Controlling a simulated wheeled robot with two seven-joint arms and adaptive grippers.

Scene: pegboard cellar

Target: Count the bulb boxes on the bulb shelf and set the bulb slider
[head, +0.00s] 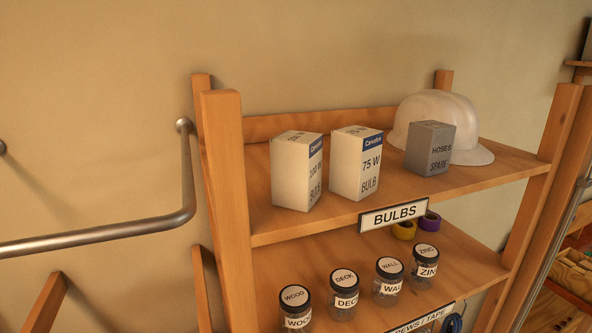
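The bulb shelf (410,190) is the top board of a wooden rack, with a front label (394,215) reading BULBS. Two white boxes with blue corners stand upright on it: a 100 W bulb box (293,172) at the left and a 75 W bulb box (354,165) to its right. A grey box (430,149) marked HOSES SPARE stands further right. A white hard hat (470,130) sits behind the grey box and is partly hidden by it. No bulb slider shows in the head view. Neither of my grippers is in view.
The board below holds several labelled jars (344,295), a yellow tape roll (404,229) and a purple tape roll (429,221). A metal handrail (110,234) runs along the wall at left. Another shelf with wooden bins (575,272) stands at the right edge.

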